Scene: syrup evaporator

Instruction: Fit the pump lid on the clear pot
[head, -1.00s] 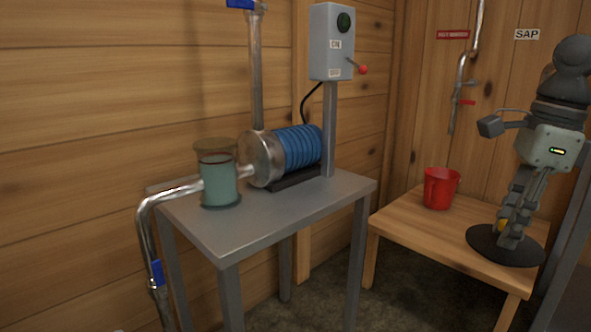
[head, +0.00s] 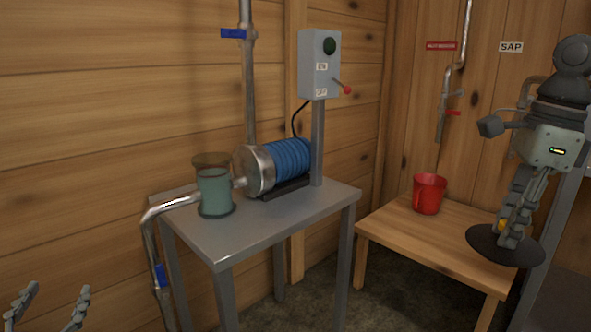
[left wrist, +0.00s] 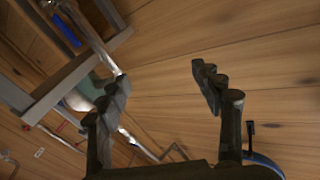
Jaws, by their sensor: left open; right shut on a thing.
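The clear pot (head: 214,192) stands upright on the grey metal table, left of the pump, its lower part greenish and its top without a lid. The pump lid (head: 484,243) is a dark round disc with a yellow part at its middle. My right gripper (head: 507,236) points down and is shut on this lid, holding it on the right side of the head view, well apart from the pot. My left gripper (head: 57,291) is open and empty at the lower left; it also shows open in the left wrist view (left wrist: 160,74).
The grey table (head: 285,222) carries the blue-ribbed pump (head: 287,160) and a switch box (head: 319,65) on a post. A metal pipe (head: 150,235) bends down at its left. A red cup (head: 429,194) stands on the wooden table (head: 400,232), behind the held lid.

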